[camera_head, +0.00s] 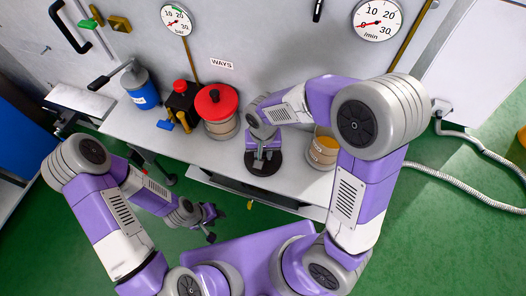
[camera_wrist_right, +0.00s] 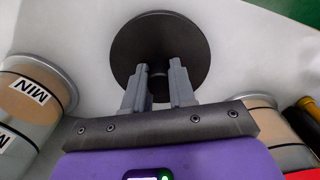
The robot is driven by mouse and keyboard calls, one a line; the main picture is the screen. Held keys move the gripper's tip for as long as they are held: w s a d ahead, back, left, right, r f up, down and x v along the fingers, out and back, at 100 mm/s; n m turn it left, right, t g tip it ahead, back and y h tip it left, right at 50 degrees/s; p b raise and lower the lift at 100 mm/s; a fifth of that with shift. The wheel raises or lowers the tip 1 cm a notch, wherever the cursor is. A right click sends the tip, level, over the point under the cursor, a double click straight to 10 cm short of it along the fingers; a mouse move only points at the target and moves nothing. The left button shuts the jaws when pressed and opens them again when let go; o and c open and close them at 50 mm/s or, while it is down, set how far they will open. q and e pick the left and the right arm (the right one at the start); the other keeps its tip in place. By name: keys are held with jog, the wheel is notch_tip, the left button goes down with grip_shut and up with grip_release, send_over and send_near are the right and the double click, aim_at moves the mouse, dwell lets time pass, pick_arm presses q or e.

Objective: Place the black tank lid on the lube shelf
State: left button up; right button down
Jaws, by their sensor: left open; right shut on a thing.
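The black tank lid (camera_head: 264,168) is a flat dark disc low over the pale lube shelf (camera_head: 225,162), near its front edge. I cannot tell if it touches the shelf. My right gripper (camera_head: 263,150) is above the lid and shut on its small centre knob. In the right wrist view the lid (camera_wrist_right: 160,38) fills the top middle, with the fingertips of my right gripper (camera_wrist_right: 158,78) around the knob. My left gripper (camera_head: 211,222) is open and empty, low in front of the shelf, over the green floor.
A tank with a red lid (camera_head: 216,101) stands left of my right gripper. An open tank (camera_head: 322,150) with amber contents stands right of it. A red-capped black can (camera_head: 182,96) and a blue-labelled oil can (camera_head: 140,88) stand further left. Gauges hang on the wall behind.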

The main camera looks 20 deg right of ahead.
jog(key=shift+f, duration=0.2)
jog(key=c, duration=0.9)
grip_release()
jog(key=shift+c, duration=0.2)
jog(key=shift+r, duration=0.15)
jog(key=shift+r, duration=0.25)
notch_tip(320, 180, up, 12)
jog(key=p, duration=0.2)
jog(key=shift+f, duration=0.15)
